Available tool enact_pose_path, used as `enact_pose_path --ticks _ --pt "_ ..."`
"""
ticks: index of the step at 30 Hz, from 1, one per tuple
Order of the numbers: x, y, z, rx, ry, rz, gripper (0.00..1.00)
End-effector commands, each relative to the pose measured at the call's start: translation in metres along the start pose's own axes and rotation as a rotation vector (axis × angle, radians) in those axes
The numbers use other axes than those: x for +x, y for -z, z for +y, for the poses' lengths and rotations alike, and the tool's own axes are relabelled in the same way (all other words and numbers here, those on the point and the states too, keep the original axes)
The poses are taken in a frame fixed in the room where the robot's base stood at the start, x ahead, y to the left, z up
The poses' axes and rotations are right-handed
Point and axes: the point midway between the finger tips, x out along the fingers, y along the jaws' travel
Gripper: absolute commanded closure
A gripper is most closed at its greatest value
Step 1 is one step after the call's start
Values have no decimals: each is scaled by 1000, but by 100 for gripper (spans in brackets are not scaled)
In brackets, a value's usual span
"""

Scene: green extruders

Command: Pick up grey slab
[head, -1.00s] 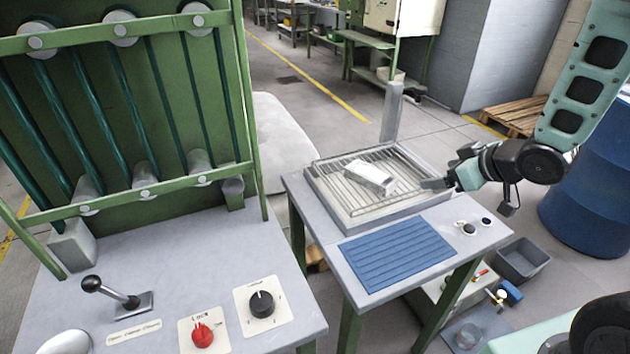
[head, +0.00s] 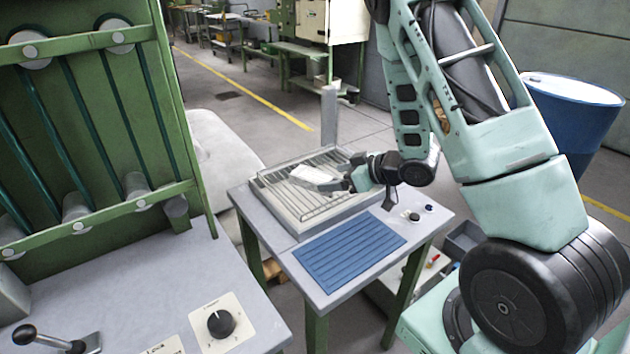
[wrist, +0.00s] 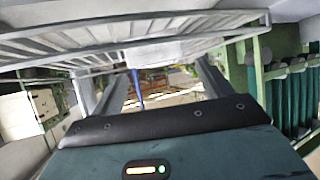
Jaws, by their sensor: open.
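The grey slab (head: 312,174), a pale block, lies tilted on the wire rack of a shallow grey tray (head: 290,222) on the small table. My gripper (head: 343,175) is open at the tray's right side, with its fingers pointing left toward the slab's near end.
A blue ribbed mat (head: 350,250) lies in front of the tray. Small knobs (head: 411,216) sit at the table's right. A grey upright post (head: 329,115) stands behind the tray. The green machine (head: 90,120) and its lever bench are at left. A blue drum (head: 575,110) stands at right.

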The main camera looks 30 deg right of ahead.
Motion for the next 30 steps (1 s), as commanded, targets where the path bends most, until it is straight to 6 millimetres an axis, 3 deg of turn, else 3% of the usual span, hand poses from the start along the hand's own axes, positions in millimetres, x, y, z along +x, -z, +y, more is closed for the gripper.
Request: enact_pose_path --ticks 8,18,26,27,30 --pt "23 2 0 -2 1 0 22" --pt "67 7 1 -2 2 0 22" --pt "71 7 1 -1 0 1 22" --pt "71 7 1 -1 0 1 24" --pt "71 7 1 -1 0 1 52"
